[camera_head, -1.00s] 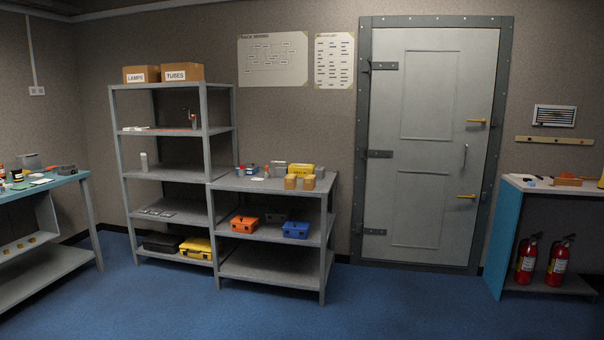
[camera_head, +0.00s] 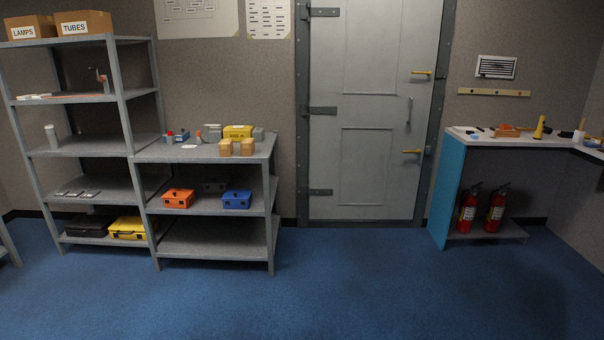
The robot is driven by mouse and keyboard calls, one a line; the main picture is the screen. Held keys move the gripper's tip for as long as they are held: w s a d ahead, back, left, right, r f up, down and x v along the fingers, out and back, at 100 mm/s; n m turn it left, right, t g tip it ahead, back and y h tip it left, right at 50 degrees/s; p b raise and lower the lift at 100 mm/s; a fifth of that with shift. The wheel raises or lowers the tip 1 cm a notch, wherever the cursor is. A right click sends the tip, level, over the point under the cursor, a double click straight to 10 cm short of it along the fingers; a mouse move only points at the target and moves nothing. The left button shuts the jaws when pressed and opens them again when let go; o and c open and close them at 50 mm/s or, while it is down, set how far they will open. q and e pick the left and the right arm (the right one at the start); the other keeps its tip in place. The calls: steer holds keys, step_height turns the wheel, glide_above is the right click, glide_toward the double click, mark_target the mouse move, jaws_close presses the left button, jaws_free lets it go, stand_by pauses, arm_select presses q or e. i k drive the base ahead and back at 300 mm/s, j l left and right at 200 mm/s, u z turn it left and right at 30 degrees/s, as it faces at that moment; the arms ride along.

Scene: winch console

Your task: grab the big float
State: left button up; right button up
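I cannot make out a float for certain in the head view. Small objects stand on top of the low grey shelf (camera_head: 205,152), among them a yellow box (camera_head: 238,132) and two tan blocks (camera_head: 235,148). On the white-topped counter (camera_head: 462,138) at the right are a yellow cone-shaped thing (camera_head: 540,127) and an orange-brown block (camera_head: 506,131), too small to identify. Neither of my grippers is in view.
A tall grey shelf (camera_head: 122,100) carries boxes marked LAMPS and TUBES (camera_head: 84,22). A closed grey door (camera_head: 380,105) is in the back wall. Two red fire extinguishers (camera_head: 467,212) stand under the counter. The blue floor (camera_head: 330,285) in front is clear.

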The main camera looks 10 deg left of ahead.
mark_target(237, 133)
steer(key=i+u, duration=0.4)
steer(key=i, duration=1.5)
